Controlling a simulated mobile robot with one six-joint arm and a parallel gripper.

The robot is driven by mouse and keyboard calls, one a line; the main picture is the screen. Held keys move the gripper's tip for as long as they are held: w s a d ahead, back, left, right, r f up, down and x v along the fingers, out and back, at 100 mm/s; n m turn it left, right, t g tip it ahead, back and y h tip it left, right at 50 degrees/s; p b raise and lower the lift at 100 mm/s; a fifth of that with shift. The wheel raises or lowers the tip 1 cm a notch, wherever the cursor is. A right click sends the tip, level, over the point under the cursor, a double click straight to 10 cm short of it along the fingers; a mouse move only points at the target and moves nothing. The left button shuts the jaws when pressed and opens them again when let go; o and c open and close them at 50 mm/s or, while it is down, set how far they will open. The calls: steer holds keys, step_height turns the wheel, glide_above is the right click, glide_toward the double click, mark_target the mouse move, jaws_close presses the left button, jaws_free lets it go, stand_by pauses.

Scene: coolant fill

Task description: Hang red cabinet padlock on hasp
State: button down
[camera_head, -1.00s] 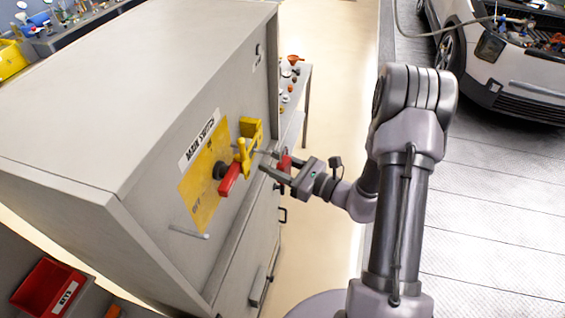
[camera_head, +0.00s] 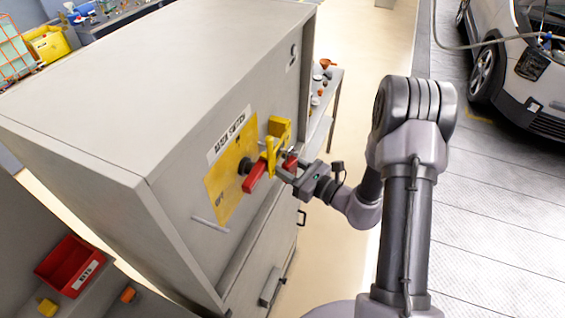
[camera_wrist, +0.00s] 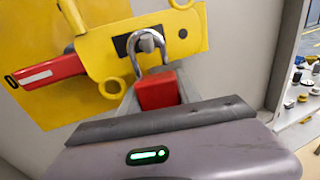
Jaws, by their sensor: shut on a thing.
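The red padlock (camera_wrist: 157,90) is in my gripper, its metal shackle (camera_wrist: 150,48) pointing up toward the yellow hasp (camera_wrist: 105,55). In the wrist view the shackle overlaps a grey stud on the hasp; I cannot tell if it is around it or only in front. My gripper (camera_head: 288,170) is shut on the padlock, close to the cabinet front. The padlock also shows small in the head view (camera_head: 290,158). The red switch handle (camera_wrist: 48,72) is left of the hasp, on a yellow plate (camera_head: 226,182). The jaw tips are partly hidden.
The grey cabinet (camera_head: 120,110) fills the left. A red bin (camera_head: 68,265) stands at the lower left. A side table (camera_head: 325,100) with small items is behind the cabinet. A car (camera_head: 510,80) is at the upper right. The floor between is clear.

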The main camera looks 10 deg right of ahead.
stand_by(0.4)
steer(key=c, duration=0.8)
jaws_free()
steer(key=shift+o, duration=0.2)
